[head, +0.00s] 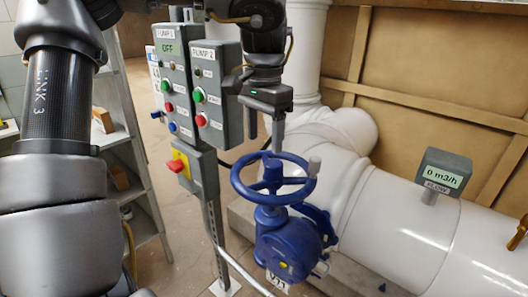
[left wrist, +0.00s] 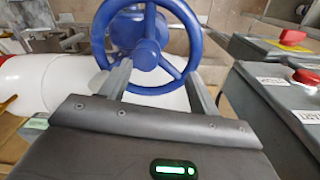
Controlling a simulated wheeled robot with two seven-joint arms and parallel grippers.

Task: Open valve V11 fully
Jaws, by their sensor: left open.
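Valve V11 is a blue gear-operated valve (head: 285,246) with a tag reading V11 at its foot. My left gripper (head: 265,142) is open and empty, fingers pointing down just above the wheel's far side. I cannot tell whether a finger touches the rim. My right gripper is out of view.
Grey pump control boxes (head: 216,95) and a box with a red-and-yellow switch (head: 195,170) stand on a post left of the valve. A large white pipe (head: 400,225) runs behind and right. Its flow display (head: 442,176) reads 0 m3/h. Shelving (head: 120,130) stands left.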

